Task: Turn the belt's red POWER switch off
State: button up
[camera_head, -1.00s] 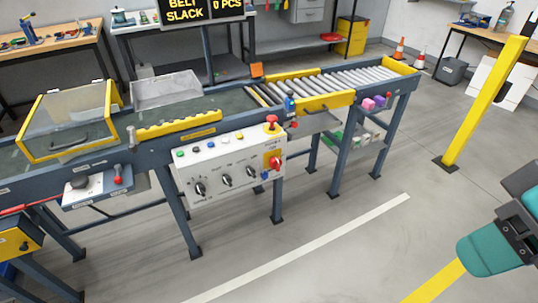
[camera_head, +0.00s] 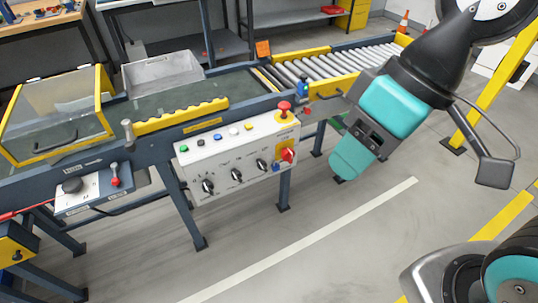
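The control panel (camera_head: 240,160) is a pale box on the front of the belt. A red rotary knob (camera_head: 287,155) on a yellow plate sits at its lower right; I take it for the POWER switch, but its label and exact setting are too small to read. A red mushroom button (camera_head: 284,108) stands on top above it. My gripper (camera_head: 352,158), teal and dark, hangs to the right of the panel, apart from the red knob in the picture. I cannot tell whether its fingers are open or shut, and nothing shows held in it.
Black knobs (camera_head: 237,175) and several coloured buttons share the panel. A smaller box (camera_head: 92,190) with a red lever (camera_head: 115,181) is at the left. The roller section (camera_head: 325,68) lies behind my arm. A yellow post (camera_head: 480,105) stands at the right. The floor before the panel is clear.

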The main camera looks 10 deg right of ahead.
jog(key=w+a+f+t+y+b, duration=0.1)
jog(key=w+f+b, duration=0.2)
jog(key=f+b, duration=0.4)
jog(key=w+f+t+y+b, duration=0.1)
jog(key=w+f+t+b, duration=0.15)
jog(key=f+b, duration=0.45)
jog(key=m+t+b, duration=0.3)
jog(key=t+b, duration=1)
jog(key=b, duration=2.3)
send_near(292, 155)
jog(key=shift+h, duration=0.4)
jog(key=p+x, duration=0.2)
jog(key=p, duration=0.2)
jog(key=p+x, duration=0.3)
jog(key=p, duration=0.1)
jog(key=p+x, duration=0.2)
jog(key=p, duration=0.2)
jog(key=shift+w+a+r+p, duration=0.2)
jog(key=shift+r+p, duration=0.1)
jog(key=shift+p, duration=0.1)
jog(key=shift+w+a+f+p, duration=0.25)
jog(key=shift+w+p, duration=0.35)
jog(key=shift+w, duration=0.1)
grip_shut()
